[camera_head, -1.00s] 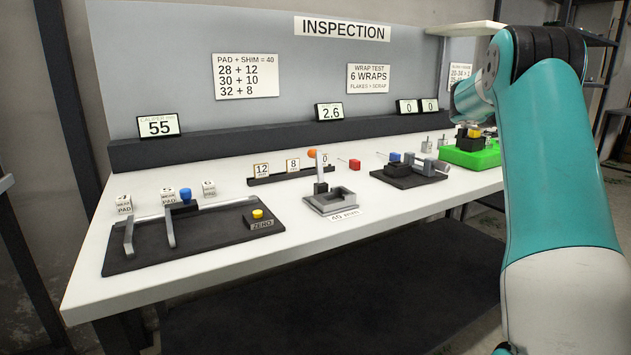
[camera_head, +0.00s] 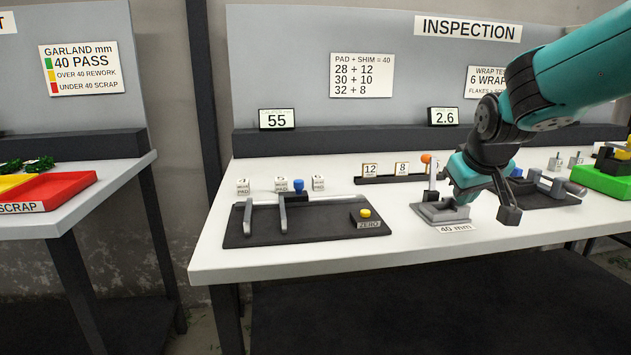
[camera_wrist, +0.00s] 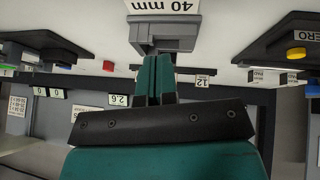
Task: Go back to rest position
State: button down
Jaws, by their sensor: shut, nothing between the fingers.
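The grey fixture (camera_wrist: 165,28) shows just past the fingertips there; I cannot tell the gap from that view. In the head view the arm comes in from the upper right and covers part of the bench behind it.
The white bench (camera_head: 330,262) holds a black caliper plate (camera_head: 320,226) with a yellow button (camera_head: 365,213). A green tray (camera_head: 600,179) sits at the right. A red tray (camera_head: 60,188) stands on another table at left. A gap separates the two tables.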

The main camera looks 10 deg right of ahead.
jog(key=s+a+f+n+g+y, duration=0.1)
jog(key=s+a+n+y, duration=0.1)
jog(key=s+a, duration=0.5)
jog(key=s+a+f+n+g+y, duration=0.1)
jog(key=s+a+f+n+y, duration=0.2)
jog(key=a, duration=0.6)
jog(key=s+a+n+g+y, duration=0.15)
jog(key=s+a, duration=0.25)
jog(key=s, duration=0.4)
jog(key=s+a+n+g, duration=0.1)
jog(key=s+a+g, duration=0.25)
jog(key=s, duration=0.35)
notch_tip(320, 180, up, 17)
jog(key=p, duration=1.7)
jog(key=shift+a+m+t, duration=0.2)
jog(key=shift+m+t, duration=0.15)
jog(key=shift+t, duration=0.05)
